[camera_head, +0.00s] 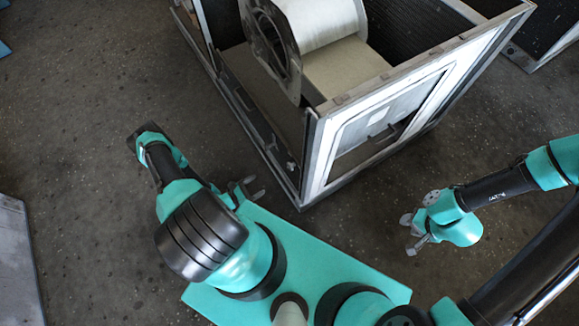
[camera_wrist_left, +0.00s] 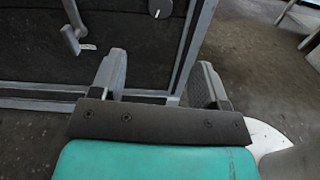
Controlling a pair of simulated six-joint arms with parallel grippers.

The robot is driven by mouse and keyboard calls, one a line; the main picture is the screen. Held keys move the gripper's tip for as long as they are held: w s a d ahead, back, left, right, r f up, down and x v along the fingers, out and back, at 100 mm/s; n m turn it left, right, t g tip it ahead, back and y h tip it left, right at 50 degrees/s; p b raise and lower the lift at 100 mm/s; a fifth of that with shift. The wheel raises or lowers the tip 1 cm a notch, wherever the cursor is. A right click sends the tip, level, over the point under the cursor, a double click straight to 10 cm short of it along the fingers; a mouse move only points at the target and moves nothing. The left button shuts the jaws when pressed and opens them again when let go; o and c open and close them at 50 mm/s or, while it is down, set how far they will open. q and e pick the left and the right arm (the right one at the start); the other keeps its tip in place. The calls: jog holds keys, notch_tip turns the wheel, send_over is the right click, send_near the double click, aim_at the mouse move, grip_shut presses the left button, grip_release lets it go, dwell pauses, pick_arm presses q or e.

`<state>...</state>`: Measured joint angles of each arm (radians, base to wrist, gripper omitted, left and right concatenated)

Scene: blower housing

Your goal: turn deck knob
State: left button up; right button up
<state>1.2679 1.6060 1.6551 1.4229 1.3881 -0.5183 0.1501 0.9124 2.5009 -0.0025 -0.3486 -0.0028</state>
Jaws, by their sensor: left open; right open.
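The blower housing (camera_head: 311,150) is a grey metal frame with a pale drum (camera_head: 318,22) inside. In the left wrist view, a small dark round knob (camera_wrist_left: 160,8) with a white mark sits on the dark panel at the top edge, partly cut off. A grey lever handle (camera_wrist_left: 72,38) beside a small white label is to its left. My left gripper (camera_head: 249,188) is open and empty, just outside the housing's near left side. In the left wrist view its spread fingers (camera_wrist_left: 160,82) point toward the panel, apart from the knob. My right gripper (camera_head: 412,232) is open and empty, right of the housing, above the floor.
The housing's lower rail (camera_wrist_left: 40,100) runs across in front of my left fingers. A framed panel (camera_head: 385,122) forms the housing's near right side. Another metal unit (camera_head: 545,35) stands at the top right, and a grey slab (camera_head: 14,262) lies at the left.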

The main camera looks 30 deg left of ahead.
aim_at(289, 167)
pick_arm(q)
jog(key=x, duration=1.6)
jog(key=shift+w+d, duration=0.1)
jog(key=shift+w, duration=0.15)
jog(key=shift+c, duration=0.5)
jog(key=c, duration=0.8)
jog(key=shift+c, duration=0.2)
